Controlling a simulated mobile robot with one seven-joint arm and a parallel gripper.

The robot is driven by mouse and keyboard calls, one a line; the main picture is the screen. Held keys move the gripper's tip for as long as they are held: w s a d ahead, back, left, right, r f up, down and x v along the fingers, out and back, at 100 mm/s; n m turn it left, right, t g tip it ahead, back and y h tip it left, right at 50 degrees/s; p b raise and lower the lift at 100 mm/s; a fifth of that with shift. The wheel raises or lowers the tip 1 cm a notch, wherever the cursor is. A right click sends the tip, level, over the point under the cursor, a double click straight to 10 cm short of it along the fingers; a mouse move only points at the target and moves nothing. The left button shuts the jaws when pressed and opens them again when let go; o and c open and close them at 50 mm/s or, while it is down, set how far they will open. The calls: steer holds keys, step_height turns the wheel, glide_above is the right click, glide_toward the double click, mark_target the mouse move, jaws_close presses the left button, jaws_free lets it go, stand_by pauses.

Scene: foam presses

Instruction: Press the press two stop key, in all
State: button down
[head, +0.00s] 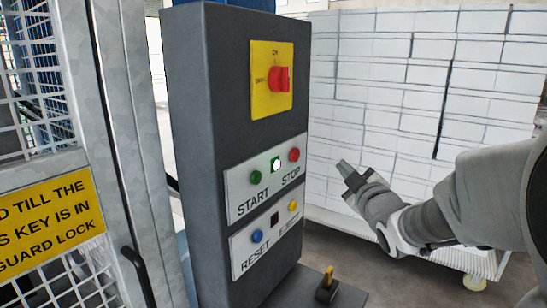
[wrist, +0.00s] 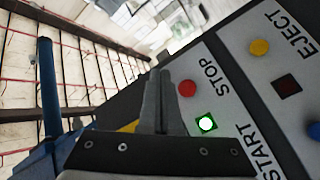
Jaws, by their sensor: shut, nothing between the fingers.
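The red STOP key (head: 294,154) is at the right end of the upper white plate on the dark grey control cabinet (head: 195,120). It also shows in the wrist view (wrist: 187,88), just right of the fingertips. My gripper (head: 343,168) is shut and empty, to the right of the STOP key and apart from it in the head view. Its closed fingers (wrist: 160,82) reach up the middle of the wrist view. On the same plate are a green START key (head: 256,177) and a lit green-white lamp (head: 275,165). No press number is readable on the cabinet.
A lower plate carries a blue RESET key (head: 257,236), a dark square and a yellow EJECT key (head: 293,206). A red rotary switch (head: 279,79) sits on a yellow plate above. A mesh guard (head: 70,265) stands left; white stacked blocks (head: 400,80) stand behind.

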mark_target(295, 155)
steer(key=shift+w, duration=0.2)
steer(key=shift+r, duration=0.1)
steer(key=w+a+b, duration=0.1)
steer(key=w+a, duration=0.4)
steer(key=a, duration=0.2)
steer(key=shift+a, duration=0.15)
stand_by(0.4)
steer(key=shift+w, duration=0.1)
stand_by(0.7)
steer(key=shift+w+a+b, duration=0.1)
steer(key=shift+b, duration=0.3)
stand_by(0.8)
steer(key=shift+w+a+b, duration=0.15)
steer(key=shift+a+b, duration=0.05)
steer(key=shift+b, duration=0.15)
